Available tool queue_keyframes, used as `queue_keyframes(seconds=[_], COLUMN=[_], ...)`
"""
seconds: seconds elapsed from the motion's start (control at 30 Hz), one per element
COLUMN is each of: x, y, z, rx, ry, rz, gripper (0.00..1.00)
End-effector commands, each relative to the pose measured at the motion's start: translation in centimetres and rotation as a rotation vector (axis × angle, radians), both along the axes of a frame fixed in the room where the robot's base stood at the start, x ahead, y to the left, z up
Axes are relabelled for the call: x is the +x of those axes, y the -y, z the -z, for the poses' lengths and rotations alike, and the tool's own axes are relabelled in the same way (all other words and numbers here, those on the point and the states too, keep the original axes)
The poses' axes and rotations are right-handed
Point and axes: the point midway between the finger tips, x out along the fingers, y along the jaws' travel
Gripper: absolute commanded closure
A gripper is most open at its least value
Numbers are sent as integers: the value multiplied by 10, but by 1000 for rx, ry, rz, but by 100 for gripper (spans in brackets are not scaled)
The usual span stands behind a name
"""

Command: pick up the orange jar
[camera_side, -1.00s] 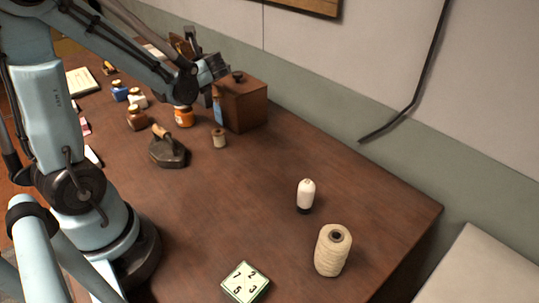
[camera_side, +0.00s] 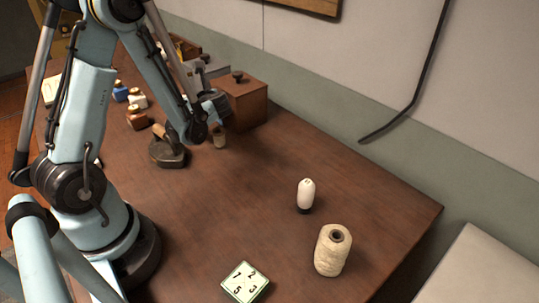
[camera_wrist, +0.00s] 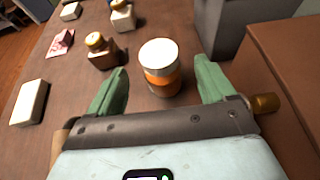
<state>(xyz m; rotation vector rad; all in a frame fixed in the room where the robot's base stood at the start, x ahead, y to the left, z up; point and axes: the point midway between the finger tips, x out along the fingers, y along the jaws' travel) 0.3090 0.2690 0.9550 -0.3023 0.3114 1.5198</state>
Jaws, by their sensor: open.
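The orange jar (camera_wrist: 163,79) has a white lid and an orange band. In the wrist view it stands upright between the two green fingers of my gripper (camera_wrist: 161,66). The fingers are open, with a gap visible on each side of the jar. I cannot tell how far down the fingers reach along it. In the side view my arm hides the jar and most of the gripper.
A brown jar (camera_wrist: 103,52) stands left of the orange jar. A wooden box (camera_side: 243,103) is close on the right. A flat iron (camera_side: 168,153) and a small spool (camera_side: 219,137) stand nearby. A white bottle (camera_side: 305,193) and a thread cone (camera_side: 333,250) are farther off.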

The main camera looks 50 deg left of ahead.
Motion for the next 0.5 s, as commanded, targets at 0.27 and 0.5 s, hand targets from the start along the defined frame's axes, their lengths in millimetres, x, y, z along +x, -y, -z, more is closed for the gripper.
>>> queue_keyframes(seconds=[0.27, 0.5], x=[-1, 1], y=[-21, -56], z=[7, 22], rx=[0, -1], ry=[0, 0], rz=[-7, -7], gripper=[17, 17])
